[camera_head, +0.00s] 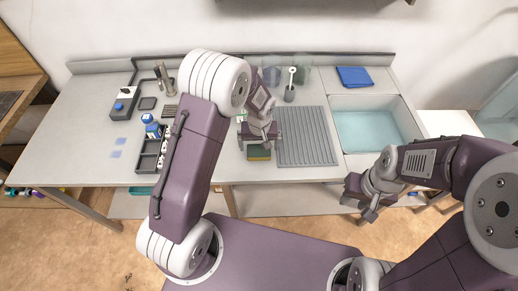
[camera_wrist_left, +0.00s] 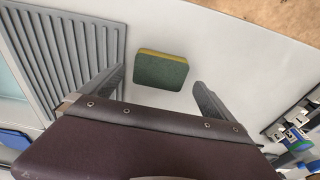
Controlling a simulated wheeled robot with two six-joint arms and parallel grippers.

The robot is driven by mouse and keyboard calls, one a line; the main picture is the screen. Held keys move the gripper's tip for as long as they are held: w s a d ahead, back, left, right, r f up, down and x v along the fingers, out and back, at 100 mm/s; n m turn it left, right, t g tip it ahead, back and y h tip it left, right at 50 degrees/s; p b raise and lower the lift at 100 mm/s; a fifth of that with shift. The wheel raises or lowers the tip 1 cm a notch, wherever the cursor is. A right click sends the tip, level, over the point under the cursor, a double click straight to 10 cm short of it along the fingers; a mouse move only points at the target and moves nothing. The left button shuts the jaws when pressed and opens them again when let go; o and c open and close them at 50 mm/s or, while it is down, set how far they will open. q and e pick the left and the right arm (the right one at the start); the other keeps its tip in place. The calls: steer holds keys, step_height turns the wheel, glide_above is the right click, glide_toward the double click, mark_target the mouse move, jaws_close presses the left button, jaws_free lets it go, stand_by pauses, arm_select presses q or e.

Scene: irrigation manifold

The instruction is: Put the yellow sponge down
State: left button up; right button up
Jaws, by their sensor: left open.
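The yellow sponge (camera_head: 259,152) with a dark green scouring side lies on the worktop near its front edge, left of the ribbed grey mat. In the left wrist view the sponge (camera_wrist_left: 161,70) rests green side towards the camera, beyond the fingertips and between their lines. My left gripper (camera_head: 259,140) is above and just behind it, with its fingers (camera_wrist_left: 152,85) spread apart and nothing between them. My right gripper (camera_head: 363,194) hangs in front of the worktop, below the sink, away from the sponge; its finger gap is not clear.
The ribbed drain mat (camera_head: 306,137) lies right of the sponge, with the water-filled sink (camera_head: 374,129) beyond it. A blue cloth (camera_head: 354,76) lies behind the sink. A dark tray (camera_head: 152,153) with small parts and a blue-capped bottle (camera_head: 152,130) stand left.

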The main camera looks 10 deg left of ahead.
mark_target(259, 155)
arm_select(q)
step_height(259, 155, up, 8)
steer(key=s, duration=0.1)
steer(key=s+a+m, duration=0.1)
steer(key=s+a, duration=0.1)
steer(key=s, duration=0.6)
steer(key=s+a+m, duration=0.2)
steer(key=s, duration=0.6)
steer(key=shift+a+g+h, duration=0.3)
steer(key=shift+a+h, duration=0.05)
steer(key=shift+h, duration=0.05)
steer(key=shift+s+r, duration=0.1)
steer(key=shift+r, duration=0.05)
